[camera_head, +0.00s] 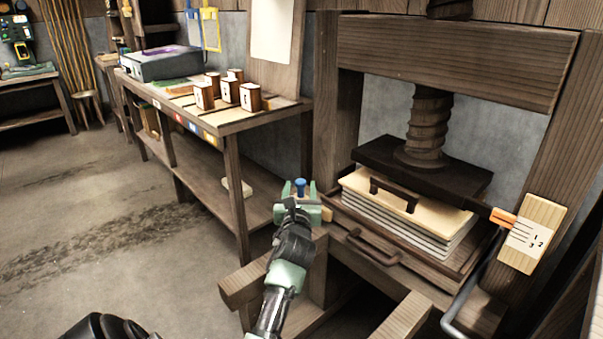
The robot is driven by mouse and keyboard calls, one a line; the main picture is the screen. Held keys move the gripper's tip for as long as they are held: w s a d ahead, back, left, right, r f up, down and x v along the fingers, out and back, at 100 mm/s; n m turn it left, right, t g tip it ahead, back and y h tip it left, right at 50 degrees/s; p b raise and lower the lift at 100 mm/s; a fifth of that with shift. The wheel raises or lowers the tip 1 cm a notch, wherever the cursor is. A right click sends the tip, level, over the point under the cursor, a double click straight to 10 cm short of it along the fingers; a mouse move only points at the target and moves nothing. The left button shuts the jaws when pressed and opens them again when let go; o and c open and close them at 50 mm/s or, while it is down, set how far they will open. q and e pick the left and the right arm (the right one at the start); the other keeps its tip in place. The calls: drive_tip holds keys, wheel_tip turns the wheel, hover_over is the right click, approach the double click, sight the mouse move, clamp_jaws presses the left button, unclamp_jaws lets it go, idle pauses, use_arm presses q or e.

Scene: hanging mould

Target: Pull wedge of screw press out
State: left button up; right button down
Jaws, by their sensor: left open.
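The wooden screw press (455,65) stands at the right, with a thick wooden screw (430,125) and a dark pressing plate (375,155) above a stack of pale sheets (405,227). My left gripper (301,190) is open, just left of the press bed by its left post. A small blue-topped peg shows between its fingers; I cannot tell whether it touches them. A small tan wooden piece (327,215) shows directly right of the gripper, partly hidden by it. It may be the wedge, but I cannot tell. My right gripper is not in view.
A marked wooden scale block (532,234) with an orange pointer (503,217) is at right. A wooden workbench (225,122) with several small blocks stands left. Open floor lies at left.

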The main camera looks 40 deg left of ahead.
sight(301, 180)
use_arm(q)
drive_tip(key=b+x, duration=0.1)
drive_tip(key=x, duration=0.3)
drive_tip(key=shift+w+a+f, duration=0.1)
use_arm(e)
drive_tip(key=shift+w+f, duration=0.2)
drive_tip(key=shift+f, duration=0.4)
use_arm(q)
drive_tip(key=shift+w+a, duration=0.5)
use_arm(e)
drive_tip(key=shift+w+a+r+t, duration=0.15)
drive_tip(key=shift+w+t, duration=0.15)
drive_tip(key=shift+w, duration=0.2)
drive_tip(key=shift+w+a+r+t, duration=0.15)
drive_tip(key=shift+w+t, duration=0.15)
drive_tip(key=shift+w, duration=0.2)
use_arm(q)
drive_tip(key=shift+w+a, duration=0.15)
drive_tip(key=shift+w, duration=0.1)
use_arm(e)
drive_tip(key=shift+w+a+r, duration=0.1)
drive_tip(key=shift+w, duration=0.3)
use_arm(q)
clamp_jaws()
